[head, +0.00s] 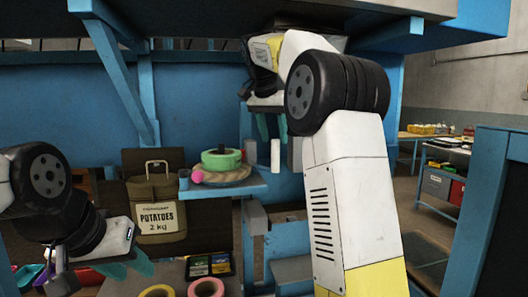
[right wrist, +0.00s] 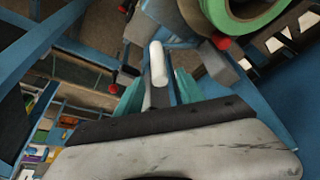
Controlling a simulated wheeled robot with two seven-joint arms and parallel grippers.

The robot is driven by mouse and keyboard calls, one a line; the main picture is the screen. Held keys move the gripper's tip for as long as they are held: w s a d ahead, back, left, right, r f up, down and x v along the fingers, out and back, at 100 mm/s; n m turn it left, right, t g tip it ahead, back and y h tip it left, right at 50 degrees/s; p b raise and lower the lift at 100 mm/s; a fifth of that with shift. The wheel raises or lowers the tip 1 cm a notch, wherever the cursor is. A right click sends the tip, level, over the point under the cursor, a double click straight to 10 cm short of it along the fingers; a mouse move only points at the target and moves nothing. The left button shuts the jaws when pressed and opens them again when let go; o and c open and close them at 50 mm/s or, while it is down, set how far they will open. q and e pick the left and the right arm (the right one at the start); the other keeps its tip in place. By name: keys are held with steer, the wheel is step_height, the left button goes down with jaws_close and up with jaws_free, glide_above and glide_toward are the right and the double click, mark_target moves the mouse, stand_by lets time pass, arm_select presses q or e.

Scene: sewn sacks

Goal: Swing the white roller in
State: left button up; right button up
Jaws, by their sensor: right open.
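The white roller (head: 275,156) is a short upright white cylinder at the right end of the small blue shelf, just below my right gripper. My right gripper (head: 272,127) is open, its teal fingers pointing down. In the right wrist view the white roller (right wrist: 158,62) shows beyond and between the two teal fingers (right wrist: 158,92), in front of a grey-blue bar. I cannot tell whether the fingers touch it. My left gripper (head: 130,267) is low at the left, its teal fingers apart and empty, away from the roller.
Pink (head: 206,288) and yellow tape rolls lie on the bench below. A blue post stands at right.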

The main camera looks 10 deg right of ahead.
mark_target(277, 151)
steer(key=x, duration=0.6)
steer(key=shift+f, duration=0.1)
jaws_close()
stand_by(1.2)
